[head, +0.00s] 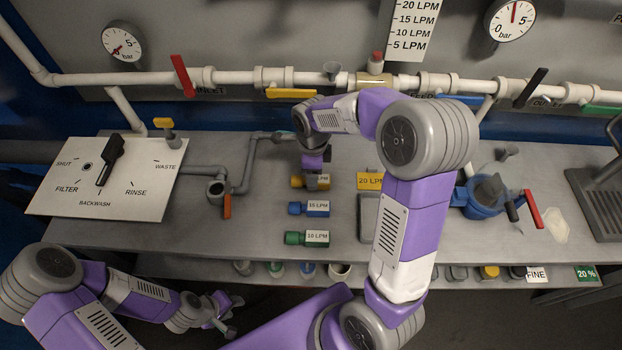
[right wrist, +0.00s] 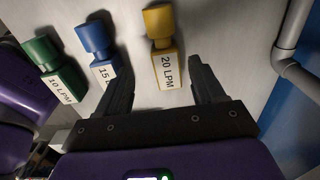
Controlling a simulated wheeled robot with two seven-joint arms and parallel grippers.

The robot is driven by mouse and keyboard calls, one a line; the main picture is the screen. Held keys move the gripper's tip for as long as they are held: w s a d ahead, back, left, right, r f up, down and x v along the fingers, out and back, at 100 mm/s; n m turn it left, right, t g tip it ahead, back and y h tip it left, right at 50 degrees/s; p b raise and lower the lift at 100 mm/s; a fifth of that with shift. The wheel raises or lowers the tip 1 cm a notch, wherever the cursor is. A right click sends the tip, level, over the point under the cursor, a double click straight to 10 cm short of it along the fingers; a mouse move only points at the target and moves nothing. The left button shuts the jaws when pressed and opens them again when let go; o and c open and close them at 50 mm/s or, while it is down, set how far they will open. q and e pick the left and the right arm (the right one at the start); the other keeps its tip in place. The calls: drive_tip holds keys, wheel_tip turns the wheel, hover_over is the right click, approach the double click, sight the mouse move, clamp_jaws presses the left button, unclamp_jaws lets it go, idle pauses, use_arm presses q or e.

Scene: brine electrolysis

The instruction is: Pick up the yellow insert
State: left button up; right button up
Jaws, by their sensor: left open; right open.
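The yellow insert (head: 297,181) lies on the grey bench at the top of a column of inserts, its 20 LPM label partly covered in the head view by my right wrist. In the right wrist view the yellow insert (right wrist: 162,22) lies ahead, between the lines of my right gripper's (right wrist: 160,62) two fingers. That gripper is open and empty; I cannot tell how high it is above the insert. My left gripper (head: 229,315) is open and empty, low at the left, below the bench's front edge.
A blue insert (head: 295,208) and a green insert (head: 292,238) lie in front of the yellow one. A grey pipe with an orange-handled valve (head: 227,206) stands to the left.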

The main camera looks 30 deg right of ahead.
drive_tip(key=f, duration=0.1)
drive_tip(key=f+b, duration=0.1)
drive_tip(key=f, duration=0.3)
drive_tip(key=shift+w+d+b, duration=0.25)
drive_tip(key=shift+w+b, duration=0.05)
drive_tip(key=shift+r, duration=0.15)
drive_tip(key=shift+c, duration=0.3)
drive_tip(key=c, duration=1)
